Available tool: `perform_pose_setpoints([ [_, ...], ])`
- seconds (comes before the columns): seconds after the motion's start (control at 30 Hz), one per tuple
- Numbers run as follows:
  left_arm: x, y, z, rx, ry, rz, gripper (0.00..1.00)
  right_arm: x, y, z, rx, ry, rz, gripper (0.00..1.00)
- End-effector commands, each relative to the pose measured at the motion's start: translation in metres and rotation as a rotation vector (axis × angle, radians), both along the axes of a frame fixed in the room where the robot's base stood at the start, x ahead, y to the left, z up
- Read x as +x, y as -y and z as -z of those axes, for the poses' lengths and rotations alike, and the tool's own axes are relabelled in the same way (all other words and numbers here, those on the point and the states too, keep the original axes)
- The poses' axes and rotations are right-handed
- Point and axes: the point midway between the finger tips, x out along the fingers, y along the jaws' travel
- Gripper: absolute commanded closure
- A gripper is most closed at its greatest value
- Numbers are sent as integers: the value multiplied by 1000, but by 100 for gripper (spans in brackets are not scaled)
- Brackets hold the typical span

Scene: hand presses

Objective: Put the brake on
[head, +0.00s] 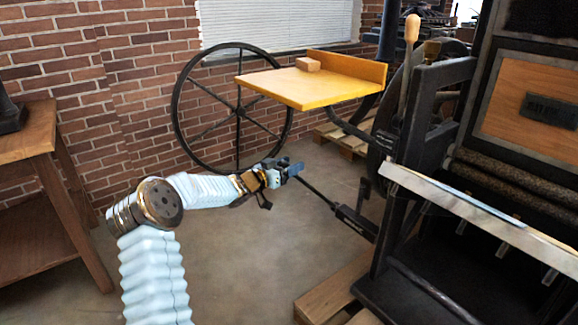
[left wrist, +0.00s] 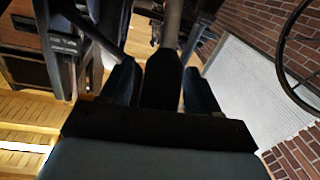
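A black rod lever (head: 318,193) slants up from a dark box-shaped mount (head: 355,222) on the press's lower side. My left gripper (head: 291,169) is at the rod's upper free end. In the left wrist view, the dark end of a bar (left wrist: 162,78) lies between my two fingers (left wrist: 165,88), with narrow gaps seeming to show on both sides. The fingers look apart, around the bar rather than closed on it. A second, upright lever with a wooden handle (head: 411,29) stands at the press's near side. My right gripper is not in view.
The black press frame (head: 432,105) fills the right side. A large spoked wheel (head: 238,112) stands by the brick wall. A wooden table (head: 38,130) is at left. Open floor lies between.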

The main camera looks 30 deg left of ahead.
Motion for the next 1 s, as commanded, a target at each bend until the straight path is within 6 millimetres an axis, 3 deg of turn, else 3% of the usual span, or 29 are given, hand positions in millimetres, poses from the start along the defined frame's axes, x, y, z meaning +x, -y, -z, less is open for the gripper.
perform_pose_setpoints([
  [0.03,0,0,0,0,0,0,47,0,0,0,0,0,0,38],
  [0.4,0,0,0,0,0,-1,100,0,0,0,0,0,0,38],
  [0.67,-4,-2,6,-3,10,-1,100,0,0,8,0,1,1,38],
  [0.87,-20,-9,29,-27,65,-3,100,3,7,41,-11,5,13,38],
  [1.0,-38,-17,54,-55,135,-3,100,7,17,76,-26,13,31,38],
])
